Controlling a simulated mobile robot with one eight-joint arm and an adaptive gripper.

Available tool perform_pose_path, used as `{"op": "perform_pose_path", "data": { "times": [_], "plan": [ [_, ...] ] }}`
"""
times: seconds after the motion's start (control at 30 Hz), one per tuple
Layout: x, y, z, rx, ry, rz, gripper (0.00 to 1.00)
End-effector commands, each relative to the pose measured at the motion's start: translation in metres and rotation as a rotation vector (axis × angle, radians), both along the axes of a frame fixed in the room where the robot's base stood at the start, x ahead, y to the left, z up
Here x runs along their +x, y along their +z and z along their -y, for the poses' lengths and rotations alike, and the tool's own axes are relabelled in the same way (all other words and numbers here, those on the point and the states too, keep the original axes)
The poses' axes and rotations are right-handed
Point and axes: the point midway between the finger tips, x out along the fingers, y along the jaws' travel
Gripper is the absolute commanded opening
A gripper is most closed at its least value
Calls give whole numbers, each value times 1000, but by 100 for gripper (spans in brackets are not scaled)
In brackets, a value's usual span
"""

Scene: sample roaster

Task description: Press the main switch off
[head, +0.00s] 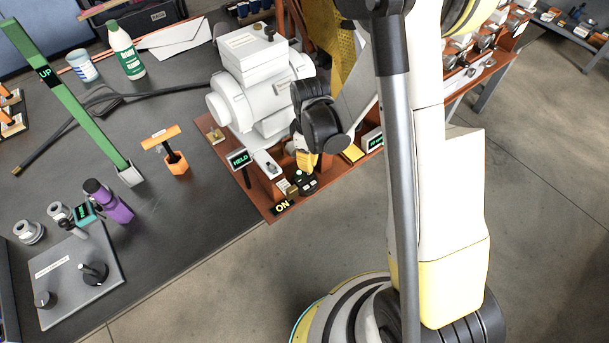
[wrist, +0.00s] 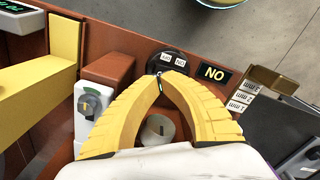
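The main switch (wrist: 168,61) is a round black unit with two small white labels on the red-brown base of the grey machine. In the head view the switch (head: 304,185) sits at the base's front corner. A sign (wrist: 213,73) beside it reads ON, upside down in the wrist view; the head view also shows this sign (head: 282,207). My gripper (wrist: 164,78) has its yellow fingers drawn together, with the tips at the near edge of the switch. A small dark part with a green mark shows at the tips. Contact is unclear. In the head view my gripper (head: 305,163) is just above the switch.
A grey knob (wrist: 158,130) shows between my fingers, and a white dial unit (wrist: 91,107) stands to their left. A display reading HELD (head: 239,158) stands at the base's left. The grey machine (head: 252,75) rises behind. Open floor lies in front of the base.

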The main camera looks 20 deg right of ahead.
Motion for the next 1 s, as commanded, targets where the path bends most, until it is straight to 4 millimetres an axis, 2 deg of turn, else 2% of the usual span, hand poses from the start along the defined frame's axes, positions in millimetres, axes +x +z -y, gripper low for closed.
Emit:
{"op": "perform_pose_path", "data": {
  "times": [1.0],
  "plan": [
    [0,-16,0,0,0,0,0]
  ]
}}
